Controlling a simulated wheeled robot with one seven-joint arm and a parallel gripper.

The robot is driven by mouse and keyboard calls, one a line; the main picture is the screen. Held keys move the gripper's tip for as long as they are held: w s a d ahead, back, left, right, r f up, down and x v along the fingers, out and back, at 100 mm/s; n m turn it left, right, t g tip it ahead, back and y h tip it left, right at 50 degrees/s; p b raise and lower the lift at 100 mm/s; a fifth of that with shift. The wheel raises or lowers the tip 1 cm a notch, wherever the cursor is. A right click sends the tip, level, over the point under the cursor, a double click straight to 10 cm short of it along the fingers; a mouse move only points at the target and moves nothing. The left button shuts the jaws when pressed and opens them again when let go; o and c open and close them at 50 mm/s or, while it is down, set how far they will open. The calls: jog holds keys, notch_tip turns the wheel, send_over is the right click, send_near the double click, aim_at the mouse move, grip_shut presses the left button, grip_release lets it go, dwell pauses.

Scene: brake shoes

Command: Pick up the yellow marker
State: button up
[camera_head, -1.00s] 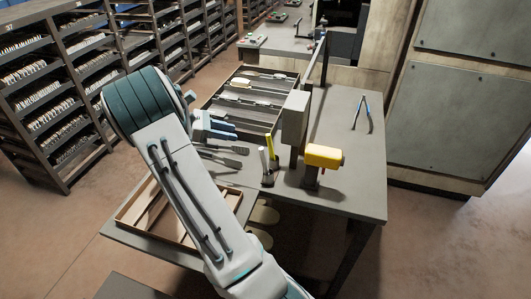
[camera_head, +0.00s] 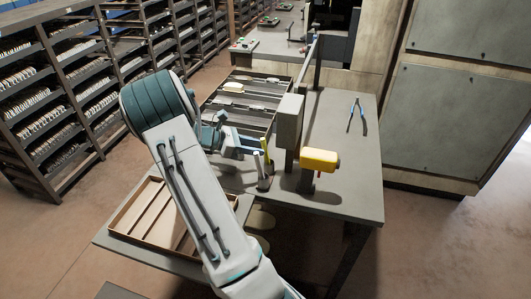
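The yellow marker (camera_head: 266,148) stands upright, leaning slightly, in a small dark holder (camera_head: 264,183) on the grey workbench. A white marker (camera_head: 258,163) stands beside it in the same holder. My gripper (camera_head: 259,149) reaches in from the left with its blue fingers roughly level. Its fingertips are right beside the upper part of the markers. The fingers look parted. Whether they touch or straddle the yellow marker cannot be told from this angle.
A yellow-headed device (camera_head: 320,159) and a grey upright box (camera_head: 289,121) stand right of the holder. A parts tray (camera_head: 282,81) is behind my gripper. A wooden tray (camera_head: 122,226) sits at the front left.

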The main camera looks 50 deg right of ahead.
jog(key=shift+x, duration=1.35)
grip_shut()
jog(key=shift+r, duration=0.1)
notch_tip(320, 180, up, 25)
jog(key=p, duration=0.7)
jog(key=shift+p, duration=0.4)
